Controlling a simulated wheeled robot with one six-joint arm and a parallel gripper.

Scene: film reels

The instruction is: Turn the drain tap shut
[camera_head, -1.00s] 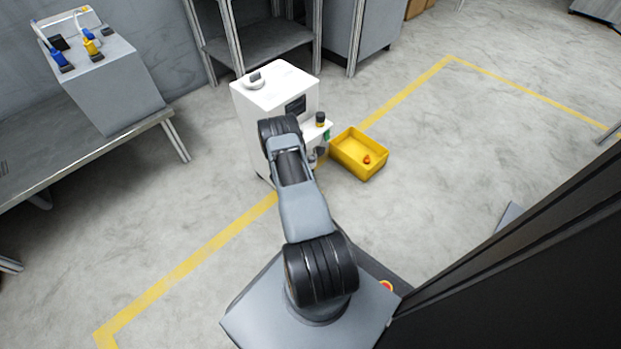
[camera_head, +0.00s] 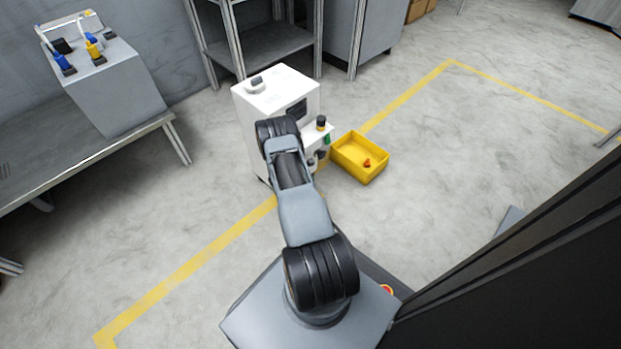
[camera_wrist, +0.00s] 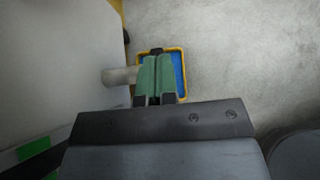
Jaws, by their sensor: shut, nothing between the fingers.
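The white machine (camera_head: 283,92) stands on the floor beyond my arm, and its pale side (camera_wrist: 60,65) fills the left of the wrist view. A short grey cylinder (camera_wrist: 117,76) sticks out from that side, seemingly part of the drain tap; a handle cannot be made out. My gripper (camera_wrist: 157,62) has green finger pads pressed together with nothing between them. It is just right of the cylinder's end; whether they touch is unclear. In the head view my own arm covers most of that area.
A blue tray with a yellow rim (camera_wrist: 184,70) lies below my fingers. A yellow bin (camera_head: 376,176) with a small orange item stands right of the machine. A black-topped jar (camera_head: 321,123) sits on the machine's ledge.

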